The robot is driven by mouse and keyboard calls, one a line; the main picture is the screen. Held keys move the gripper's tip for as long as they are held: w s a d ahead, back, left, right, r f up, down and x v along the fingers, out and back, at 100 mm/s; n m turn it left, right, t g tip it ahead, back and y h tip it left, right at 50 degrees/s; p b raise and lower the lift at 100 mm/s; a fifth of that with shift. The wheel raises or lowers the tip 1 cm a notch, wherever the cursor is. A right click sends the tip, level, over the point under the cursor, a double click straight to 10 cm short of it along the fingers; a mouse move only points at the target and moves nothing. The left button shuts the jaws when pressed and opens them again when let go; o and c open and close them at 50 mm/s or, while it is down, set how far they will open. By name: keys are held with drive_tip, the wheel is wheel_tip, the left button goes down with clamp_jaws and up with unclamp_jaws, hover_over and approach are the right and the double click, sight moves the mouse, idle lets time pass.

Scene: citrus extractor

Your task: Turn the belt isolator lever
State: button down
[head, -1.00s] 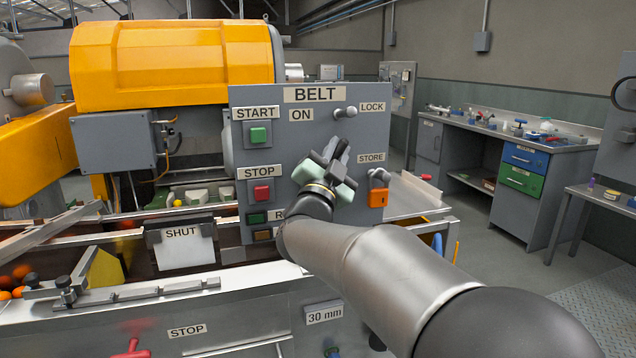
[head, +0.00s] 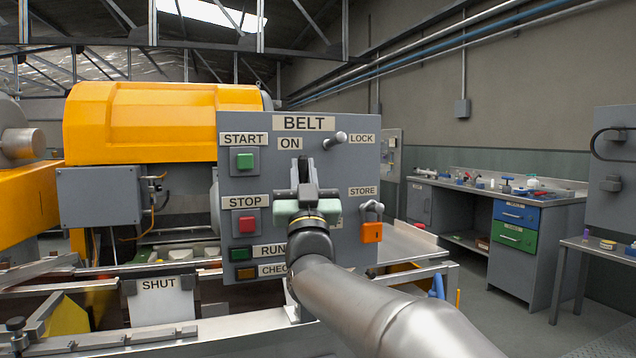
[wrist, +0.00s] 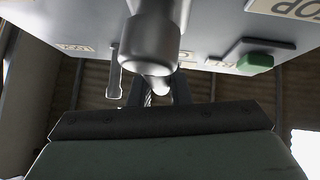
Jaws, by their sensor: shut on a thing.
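The grey BELT panel (head: 262,180) faces me in the head view, with an ON label (head: 290,143) at its upper middle. My gripper (head: 304,170) is at the panel's middle, its dark fingers pointing up just below and right of ON. In the wrist view my gripper (wrist: 157,96) is shut on the belt isolator lever (wrist: 150,42), which shows as a grey rounded metal part with a paler end between the fingers. In the head view my gripper hides most of the lever, so its exact angle is hard to see.
The green START button (head: 245,161) and red STOP button (head: 247,225) are left of my gripper. A metal peg (head: 335,139) by LOCK is above right. An orange padlock (head: 371,232) hangs below STORE at the right. A SHUT plate (head: 160,305) is lower left.

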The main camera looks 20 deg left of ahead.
drive_tip(key=shift+a+f+n, duration=0.1)
drive_tip(key=shift+n, duration=0.2)
drive_tip(key=c, duration=1.3)
unclamp_jaws()
drive_tip(key=shift+c, duration=0.2)
drive_tip(key=shift+s, duration=0.1)
drive_tip(key=b+v, duration=0.2)
drive_tip(key=v, duration=1.5)
drive_tip(key=shift+d+f, duration=0.2)
